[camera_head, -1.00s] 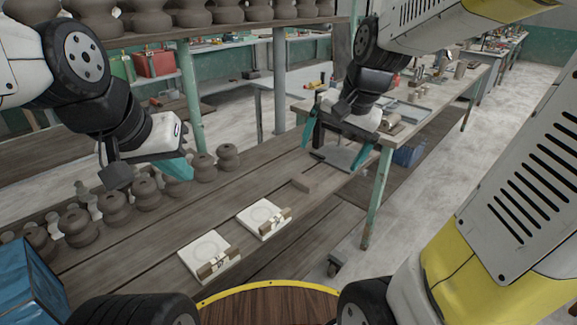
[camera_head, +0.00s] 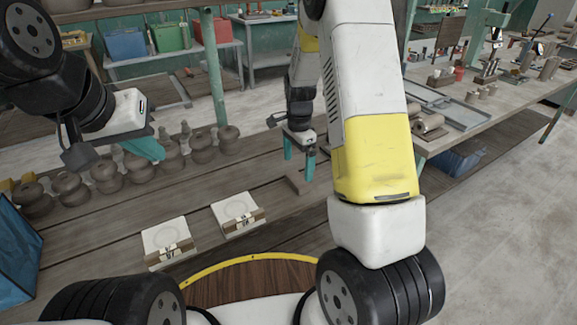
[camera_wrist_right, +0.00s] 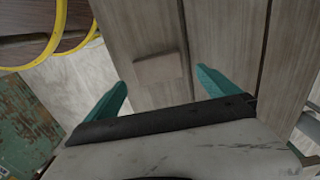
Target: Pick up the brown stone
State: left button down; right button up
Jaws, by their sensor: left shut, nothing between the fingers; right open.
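The brown stone is a flat brown block (camera_head: 298,183) lying on the wooden bench, right of the white tiles. In the right wrist view the brown stone (camera_wrist_right: 160,69) lies flat on the planks, ahead of and roughly between the fingertips. My right gripper (camera_head: 299,156) is open, pointing down with teal fingers just above the stone; its fingers (camera_wrist_right: 162,80) hold nothing. Whether a fingertip touches the stone cannot be told. My left gripper (camera_head: 155,150) is shut and empty, above the clay pots at left.
Two white tiles with numbered label holders (camera_head: 166,240) (camera_head: 238,213) lie on the bench left of the stone. A row of brown clay pots (camera_head: 108,176) stands along the back. A worktable (camera_head: 450,125) with clay cylinders and tools is at right. A blue box (camera_head: 18,255) is at far left.

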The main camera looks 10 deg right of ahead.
aim_at(298, 179)
jog(key=f, duration=0.5)
jog(key=shift+s+f, duration=0.15)
jog(key=shift+s, duration=0.05)
jog(key=shift+c, duration=0.4)
jog(key=c, duration=1.5)
